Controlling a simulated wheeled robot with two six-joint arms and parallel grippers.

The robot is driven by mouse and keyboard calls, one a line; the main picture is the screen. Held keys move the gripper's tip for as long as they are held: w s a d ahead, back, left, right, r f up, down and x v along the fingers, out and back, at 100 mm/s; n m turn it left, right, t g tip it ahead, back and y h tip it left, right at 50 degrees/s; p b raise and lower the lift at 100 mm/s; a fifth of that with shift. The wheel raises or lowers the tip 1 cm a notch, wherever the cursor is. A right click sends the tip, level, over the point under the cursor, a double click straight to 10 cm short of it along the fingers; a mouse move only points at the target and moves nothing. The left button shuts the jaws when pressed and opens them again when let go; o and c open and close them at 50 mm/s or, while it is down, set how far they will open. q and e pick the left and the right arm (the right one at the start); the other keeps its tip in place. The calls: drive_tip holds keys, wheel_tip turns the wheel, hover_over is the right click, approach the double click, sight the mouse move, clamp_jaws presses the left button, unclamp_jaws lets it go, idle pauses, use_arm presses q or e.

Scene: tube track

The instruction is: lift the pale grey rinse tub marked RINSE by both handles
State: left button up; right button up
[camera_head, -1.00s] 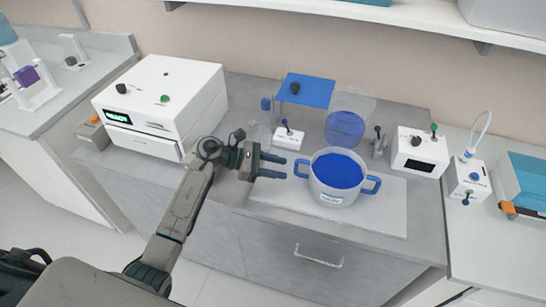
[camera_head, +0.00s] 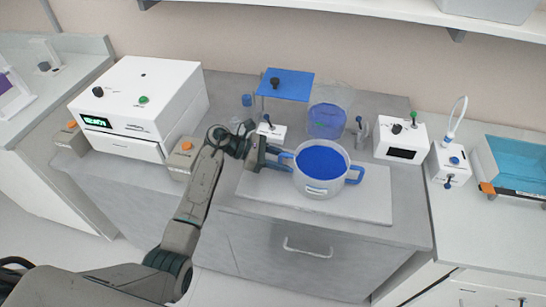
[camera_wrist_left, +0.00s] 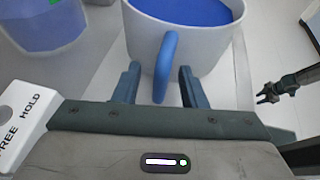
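The pale grey rinse tub (camera_head: 338,187), with blue contents and a small label too small to read, stands upright on a light board. Its blue left handle (camera_wrist_left: 166,62) and blue right handle (camera_head: 356,175) stick out from its sides. My left gripper (camera_head: 282,161) is at the left handle. In the left wrist view its two fingers (camera_wrist_left: 159,70) are spread, one on each side of that handle, with gaps showing. My right gripper (camera_wrist_left: 266,95) shows small at the right edge of the left wrist view, its fingers apart, away from the tub.
The light board (camera_head: 370,208) has bare room right of the tub. A blue-topped stand (camera_head: 287,83) and a clear container with blue contents (camera_head: 327,120) are behind. A white box (camera_head: 400,140) stands to the right, and a large white machine (camera_head: 140,100) to the left.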

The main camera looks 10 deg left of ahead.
use_arm(q)
clamp_jaws()
idle(1.4)
